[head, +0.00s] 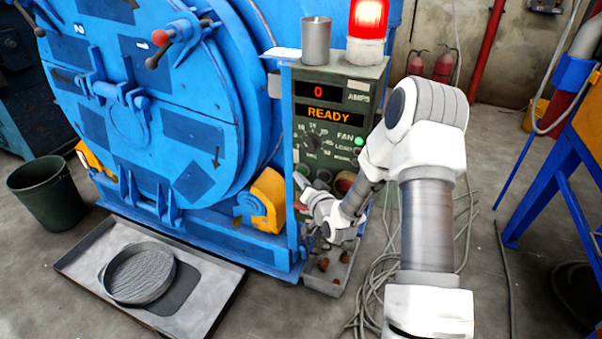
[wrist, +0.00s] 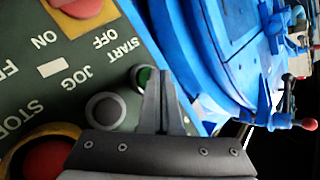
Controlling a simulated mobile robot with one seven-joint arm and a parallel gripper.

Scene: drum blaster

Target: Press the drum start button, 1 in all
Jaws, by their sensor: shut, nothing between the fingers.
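The green start button (wrist: 146,77) shows in the wrist view beside the upper part of my fingers, under the START label. Part of it is hidden by the near finger. My gripper (wrist: 164,76) is shut and empty, with its tips over or just right of the button. I cannot tell whether they touch it. In the head view, my gripper (head: 300,181) is at the lower left of the green control panel (head: 313,158). The panel displays read 0 and READY (head: 328,117).
A grey-black jog button (wrist: 104,110) and a red stop button (wrist: 46,160) sit near the start button. The blue drum (head: 150,110) stands left of the panel. A lit red beacon (head: 367,18) and a metal cup (head: 316,40) are on top. Cables (head: 372,290) lie on the floor.

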